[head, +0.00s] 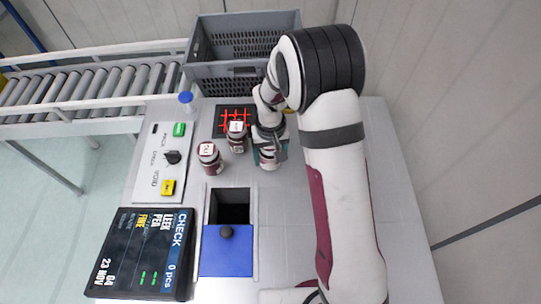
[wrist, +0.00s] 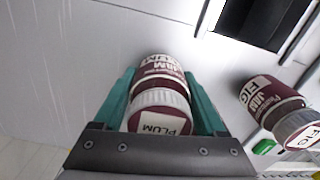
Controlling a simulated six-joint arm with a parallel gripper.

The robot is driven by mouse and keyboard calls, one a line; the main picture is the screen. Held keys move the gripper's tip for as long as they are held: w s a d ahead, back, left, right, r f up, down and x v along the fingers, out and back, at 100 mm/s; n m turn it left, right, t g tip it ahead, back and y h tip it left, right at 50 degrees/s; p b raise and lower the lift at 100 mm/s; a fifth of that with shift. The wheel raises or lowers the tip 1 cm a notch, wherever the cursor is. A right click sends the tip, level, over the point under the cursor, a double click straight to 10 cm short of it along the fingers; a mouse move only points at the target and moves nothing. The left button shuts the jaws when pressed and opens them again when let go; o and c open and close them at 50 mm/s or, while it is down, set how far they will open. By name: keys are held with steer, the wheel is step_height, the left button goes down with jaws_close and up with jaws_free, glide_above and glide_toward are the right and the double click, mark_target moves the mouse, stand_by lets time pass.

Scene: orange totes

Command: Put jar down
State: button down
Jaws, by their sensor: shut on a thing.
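My gripper (head: 268,157) is low over the right part of the worktop. In the wrist view its teal fingers (wrist: 163,108) are shut on the sides of a plum jam jar (wrist: 160,68), which has a white lid marked PLUM. A fig jam jar (wrist: 270,95) stands apart to the right in the wrist view. In the head view two dark red jars with white lids, a nearer one (head: 211,160) and a farther one (head: 237,138), are left of my gripper.
A grey crate (head: 215,77) stands at the back, behind a black pad with red lines (head: 226,116). A button panel (head: 160,150), a screen (head: 142,252) and a roller conveyor (head: 80,92) are to the left. A square opening (head: 231,213) with a blue plate (head: 227,258) lies nearer.

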steer(key=shift+f, duration=0.3)
jaws_free()
steer(key=shift+f, duration=0.1)
step_height(320, 180, up, 12)
steer(key=shift+f, duration=0.1)
steer(key=shift+s+d+r, duration=0.1)
steer(key=shift+r, duration=0.35)
steer(key=s+d+r+m, duration=0.45)
steer(key=s+r, duration=0.35)
steer(key=s, duration=0.5)
steer(key=s+d+m+y, duration=0.1)
steer(key=s+m, duration=0.2)
steer(key=s, duration=0.9)
steer(key=shift+s+y, duration=0.35)
steer(key=shift+y, duration=0.05)
steer(key=shift+d, duration=0.1)
